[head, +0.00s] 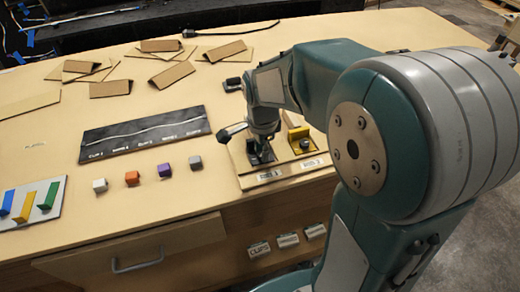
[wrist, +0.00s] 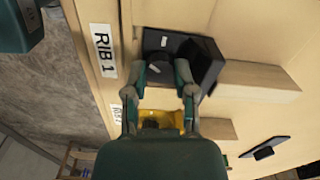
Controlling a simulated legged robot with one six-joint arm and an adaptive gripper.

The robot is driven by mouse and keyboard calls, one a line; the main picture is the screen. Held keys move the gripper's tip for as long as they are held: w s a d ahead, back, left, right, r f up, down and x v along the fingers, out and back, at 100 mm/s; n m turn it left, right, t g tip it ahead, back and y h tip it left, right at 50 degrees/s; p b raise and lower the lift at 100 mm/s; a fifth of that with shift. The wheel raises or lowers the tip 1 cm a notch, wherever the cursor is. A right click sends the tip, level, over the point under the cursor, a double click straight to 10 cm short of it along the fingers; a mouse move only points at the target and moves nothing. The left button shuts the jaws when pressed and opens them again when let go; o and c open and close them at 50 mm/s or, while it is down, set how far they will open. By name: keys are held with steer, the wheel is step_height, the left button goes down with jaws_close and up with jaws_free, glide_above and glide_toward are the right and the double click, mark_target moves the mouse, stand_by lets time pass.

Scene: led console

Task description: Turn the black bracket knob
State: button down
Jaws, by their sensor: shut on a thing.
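The black bracket (wrist: 206,62) stands on the wooden console beside the "RIB 1" label in the wrist view, and its round black knob (wrist: 160,70) faces my gripper. My gripper (wrist: 160,78) has one finger on each side of the knob and is shut on it. In the head view my gripper (head: 263,136) reaches down to the black bracket (head: 255,157), and my arm and fingers hide most of the knob. A yellow bracket (head: 298,137) stands just to the right; it also shows between my fingers in the wrist view (wrist: 160,119).
A black cable panel (head: 145,133) lies left of the brackets, with several small coloured blocks (head: 132,178) in front. Cardboard pieces (head: 172,74) lie at the back. A drawer with a metal handle (head: 137,265) is below the table edge.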

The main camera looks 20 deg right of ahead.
steer(key=m, duration=0.5)
steer(key=shift+d, duration=0.15)
steer(key=m, duration=0.5)
steer(key=shift+s, duration=0.1)
steer(key=shift+m, duration=0.5)
steer(key=c, duration=0.7)
jaws_free()
step_height(320, 180, up, 12)
steer(key=shift+f, duration=0.1)
